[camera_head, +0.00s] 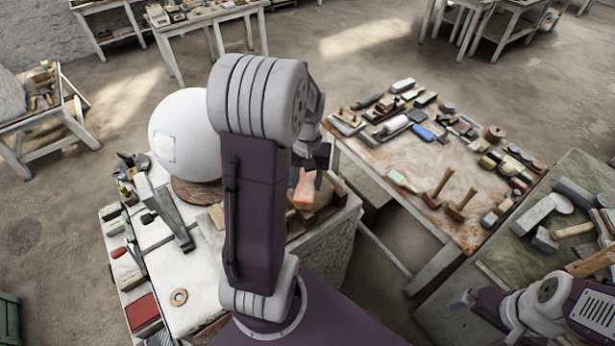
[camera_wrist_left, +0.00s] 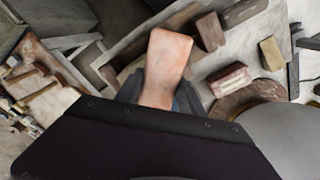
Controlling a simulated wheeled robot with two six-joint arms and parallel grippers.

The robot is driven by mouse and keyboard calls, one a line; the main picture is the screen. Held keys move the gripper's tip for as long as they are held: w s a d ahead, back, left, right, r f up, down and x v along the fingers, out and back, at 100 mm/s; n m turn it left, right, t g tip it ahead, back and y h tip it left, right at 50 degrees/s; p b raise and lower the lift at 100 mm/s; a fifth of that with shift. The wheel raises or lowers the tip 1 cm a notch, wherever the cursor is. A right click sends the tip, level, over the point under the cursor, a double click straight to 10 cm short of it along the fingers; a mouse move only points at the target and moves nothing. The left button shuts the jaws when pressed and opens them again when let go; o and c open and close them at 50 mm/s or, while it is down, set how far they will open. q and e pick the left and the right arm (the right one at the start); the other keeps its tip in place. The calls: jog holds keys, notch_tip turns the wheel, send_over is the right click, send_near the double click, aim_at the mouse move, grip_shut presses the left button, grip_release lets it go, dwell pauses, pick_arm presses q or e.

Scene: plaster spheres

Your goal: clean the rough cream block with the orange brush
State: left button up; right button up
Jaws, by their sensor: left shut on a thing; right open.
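My left gripper (camera_head: 312,172) is shut on an orange-pink brush (camera_head: 304,190) above the right end of the white work surface. In the left wrist view the same brush (camera_wrist_left: 168,62) sticks out between the dark fingers (camera_wrist_left: 160,95), its broad face to the camera. Its bristles are not clearly seen. A small tan-cream block (camera_wrist_left: 272,53) lies to the right of the brush in that view; I cannot tell whether it is the rough cream block. My right gripper (camera_head: 463,300) is open and empty at the lower right.
A large white sphere (camera_head: 182,130) stands on a round brown base left of my arm. Wooden and grey blocks lie around the brush, with a pinkish-white block (camera_wrist_left: 229,79) close by. A wooden table (camera_head: 405,165) at right holds many tools. My left arm hides the middle of the work surface.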

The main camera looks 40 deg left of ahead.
pick_arm(q)
jog(key=shift+s+d, duration=0.5)
jog(key=shift+s, duration=0.4)
jog(key=shift+f, duration=0.1)
jog(key=shift+w+a, duration=0.45)
jog(key=shift+w, duration=0.35)
jog(key=shift+w+a, duration=0.35)
jog(key=shift+w, duration=0.25)
jog(key=shift+w+a, duration=0.3)
jog(key=shift+w, duration=0.3)
jog(key=shift+s+d+r, duration=0.3)
jog(key=shift+s+r, duration=0.1)
jog(key=shift+s, duration=0.15)
jog(key=shift+s+d+r, duration=0.3)
jog(key=shift+s+r, duration=0.05)
jog(key=shift+s, duration=0.2)
jog(key=shift+w+a+f, duration=0.1)
jog(key=shift+w+f, duration=0.05)
jog(key=shift+f, duration=0.05)
